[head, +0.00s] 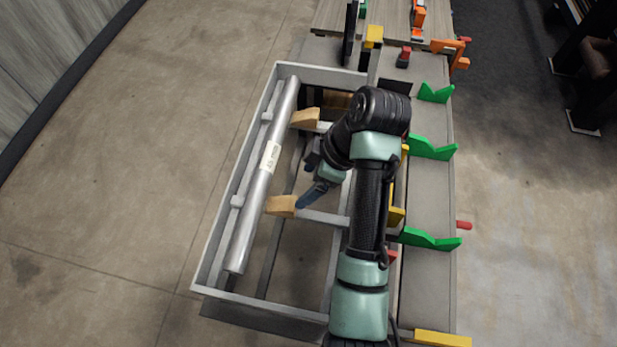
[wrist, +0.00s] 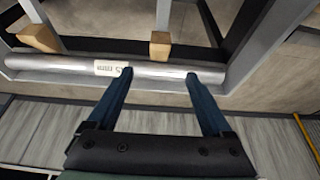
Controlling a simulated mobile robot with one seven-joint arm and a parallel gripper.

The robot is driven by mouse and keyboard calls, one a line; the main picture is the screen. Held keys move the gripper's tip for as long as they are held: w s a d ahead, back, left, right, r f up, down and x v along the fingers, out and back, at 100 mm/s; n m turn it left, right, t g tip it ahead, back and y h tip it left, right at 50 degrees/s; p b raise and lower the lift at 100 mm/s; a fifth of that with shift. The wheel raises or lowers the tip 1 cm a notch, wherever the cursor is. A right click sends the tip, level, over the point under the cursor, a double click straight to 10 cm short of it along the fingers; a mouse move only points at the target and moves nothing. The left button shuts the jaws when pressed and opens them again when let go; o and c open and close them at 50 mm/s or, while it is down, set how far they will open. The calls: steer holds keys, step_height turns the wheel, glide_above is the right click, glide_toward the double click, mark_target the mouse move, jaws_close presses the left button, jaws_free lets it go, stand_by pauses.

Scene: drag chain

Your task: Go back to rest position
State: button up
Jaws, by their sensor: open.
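My gripper (head: 307,182) is over the grey frame, to the right of a long silver pipe (head: 262,180) in the head view. In the wrist view its two blue fingers (wrist: 160,73) are spread wide with nothing between them. The pipe (wrist: 75,66), with a pale printed label, lies beyond the fingertips there. In the head view the pipe lies along the frame's left side. Two wooden wedge blocks (head: 281,206) (head: 305,118) sit beside it on cross bars. My arm hides part of the frame's right side.
The grey frame (head: 213,250) has open gaps between its bars. To its right, a grey bench strip (head: 428,200) carries several green V-shaped supports (head: 432,148) and yellow and red parts. Orange clamps (head: 452,52) stand at the back. The concrete floor (head: 140,150) on the left is clear.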

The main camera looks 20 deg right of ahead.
stand_by(0.4)
steer(key=w+a+r+m+t+h, duration=0.15)
steer(key=w+r+t, duration=0.25)
steer(key=r, duration=0.5)
steer(key=w+a+r+m+t+h, duration=0.15)
steer(key=w+r+t, duration=0.3)
steer(key=r, duration=0.45)
steer(key=w+a+r+m+t+h, duration=0.1)
steer(key=w+r+m+t, duration=0.3)
steer(key=r, duration=0.5)
steer(key=s+a+r+m+t, duration=0.1)
steer(key=s+a+r+t, duration=0.2)
steer(key=r, duration=0.7)
steer(key=s+a+r+m+t, duration=0.1)
steer(key=s+r+t, duration=0.4)
steer(key=r, duration=0.5)
steer(key=s+a+r+m+t, duration=0.2)
steer(key=s+a+r+t, duration=0.2)
steer(key=s+r, duration=0.4)
step_height(320, 180, up, 2)
steer(key=shift+a+r, duration=0.25)
steer(key=shift+a, duration=0.05)
steer(key=shift+w, duration=0.1)
